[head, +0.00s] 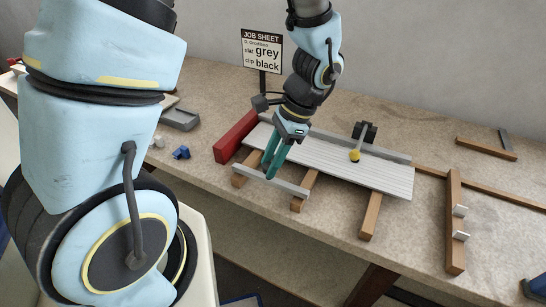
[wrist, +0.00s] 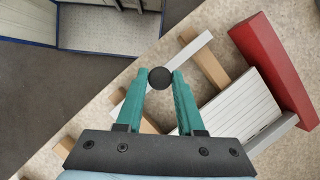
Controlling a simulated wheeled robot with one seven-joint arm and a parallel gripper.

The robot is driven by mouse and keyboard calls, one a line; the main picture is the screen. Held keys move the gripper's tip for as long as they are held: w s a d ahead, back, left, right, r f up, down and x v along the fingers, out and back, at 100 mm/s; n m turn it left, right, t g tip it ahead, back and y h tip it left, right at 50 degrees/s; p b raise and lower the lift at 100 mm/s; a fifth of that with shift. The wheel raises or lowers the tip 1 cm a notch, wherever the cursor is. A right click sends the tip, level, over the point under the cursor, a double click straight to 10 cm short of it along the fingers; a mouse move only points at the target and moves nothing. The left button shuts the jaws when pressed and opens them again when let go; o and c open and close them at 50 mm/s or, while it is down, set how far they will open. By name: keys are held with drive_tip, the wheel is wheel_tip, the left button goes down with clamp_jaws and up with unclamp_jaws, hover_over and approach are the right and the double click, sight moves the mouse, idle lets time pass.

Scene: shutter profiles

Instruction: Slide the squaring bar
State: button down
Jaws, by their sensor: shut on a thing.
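The squaring bar is the light grey bar (head: 291,186) lying across the wooden rails, in front of the slats; it also shows in the wrist view (wrist: 196,47). A round black knob (wrist: 160,77) sits at the bar. My gripper (head: 269,172), with teal fingers, points down at the bar and is shut on the knob. The fingers hide the knob in the head view. Pale grey ribbed slats (head: 345,165) lie on the rails behind the bar, with a visible gap between. A red block (head: 236,138) stands at their left end.
Wooden rails (head: 370,216) stick out toward the bench front. A wooden piece with metal brackets (head: 454,225) lies right. A job sheet (head: 262,50) reads slat grey, clip black. A grey tray (head: 181,119) lies left.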

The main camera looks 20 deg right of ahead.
drive_tip(key=shift+s+a, duration=0.15)
drive_tip(key=shift+s, duration=0.05)
drive_tip(key=c, duration=0.5)
unclamp_jaws()
drive_tip(key=b+v, duration=0.2)
drive_tip(key=v, duration=0.8)
drive_tip(key=shift+d+r, duration=0.25)
drive_tip(key=shift+r, duration=0.1)
drive_tip(key=w+a+f+n+h, duration=0.1)
drive_tip(key=w+a+n, duration=0.1)
drive_tip(key=a+n, duration=0.3)
drive_tip(key=w+a+n+t+h, duration=0.1)
drive_tip(key=w+a+n+h, duration=0.1)
drive_tip(key=a+n, duration=0.4)
drive_tip(key=w+a+f+n+h, duration=0.1)
drive_tip(key=w+a+n, duration=0.3)
drive_tip(key=a, duration=0.8)
drive_tip(key=shift+a+f+n+t+h, duration=0.2)
drive_tip(key=shift+f+n+t+h, duration=0.15)
drive_tip(key=shift+n, duration=0.45)
